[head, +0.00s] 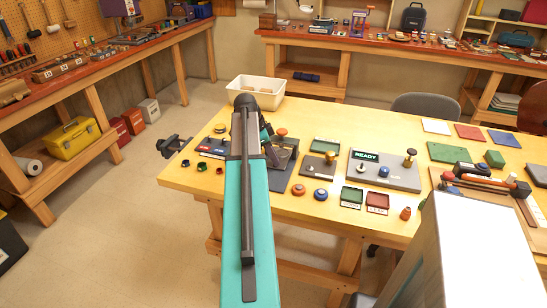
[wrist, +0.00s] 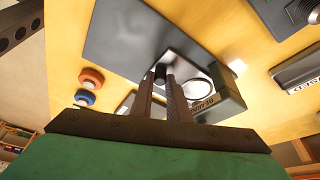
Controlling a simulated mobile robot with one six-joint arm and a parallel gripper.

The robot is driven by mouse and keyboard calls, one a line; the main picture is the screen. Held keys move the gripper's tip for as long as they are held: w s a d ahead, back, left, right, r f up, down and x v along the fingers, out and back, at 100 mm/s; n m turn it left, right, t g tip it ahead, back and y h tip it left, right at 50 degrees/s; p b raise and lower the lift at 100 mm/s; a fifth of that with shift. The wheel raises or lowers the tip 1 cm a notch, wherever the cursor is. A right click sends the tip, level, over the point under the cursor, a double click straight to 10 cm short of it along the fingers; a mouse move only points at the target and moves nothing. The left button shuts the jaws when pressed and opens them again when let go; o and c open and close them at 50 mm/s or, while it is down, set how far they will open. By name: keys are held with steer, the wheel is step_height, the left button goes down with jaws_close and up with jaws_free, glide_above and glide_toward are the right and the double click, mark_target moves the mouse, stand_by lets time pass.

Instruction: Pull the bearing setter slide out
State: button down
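The bearing setter (wrist: 228,92) shows in the wrist view as a dark block with a partly hidden label starting "BE". A silver-edged part with a ring (wrist: 196,88) sits against it, over a grey plate (wrist: 125,35). A small dark knob (wrist: 160,71) stands at the silver part's left side. My gripper (wrist: 160,76) has its two brown fingers close together, one on each side of this knob, and appears shut on it. In the head view my arm hides most of the setter; its grey plate (head: 286,158) shows to the right.
Orange and blue round knobs (wrist: 91,77) lie left of the plate. A white bin (head: 262,88) stands at the table's back edge. Further right are a READY panel (head: 385,174) and green and red trays (head: 378,200). Yellow tabletop (head: 320,115) is bare behind the plate.

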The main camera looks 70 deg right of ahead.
steer(key=shift+a, duration=0.15)
steer(key=shift+s+a, duration=0.15)
steer(key=shift+a, duration=2.5)
steer(key=shift+s+a, duration=0.15)
steer(key=shift+a, duration=2.45)
steer(key=c, duration=1.8)
jaws_free()
steer(key=shift+a, duration=0.15)
steer(key=shift+o, duration=0.6)
steer(key=shift+r, duration=0.2)
steer(key=shift+b+v, duration=0.35)
steer(key=shift+v, duration=0.55)
steer(key=b+v, duration=0.1)
steer(key=v, duration=1)
steer(key=shift+w+r, duration=0.2)
steer(key=shift+r, duration=0.05)
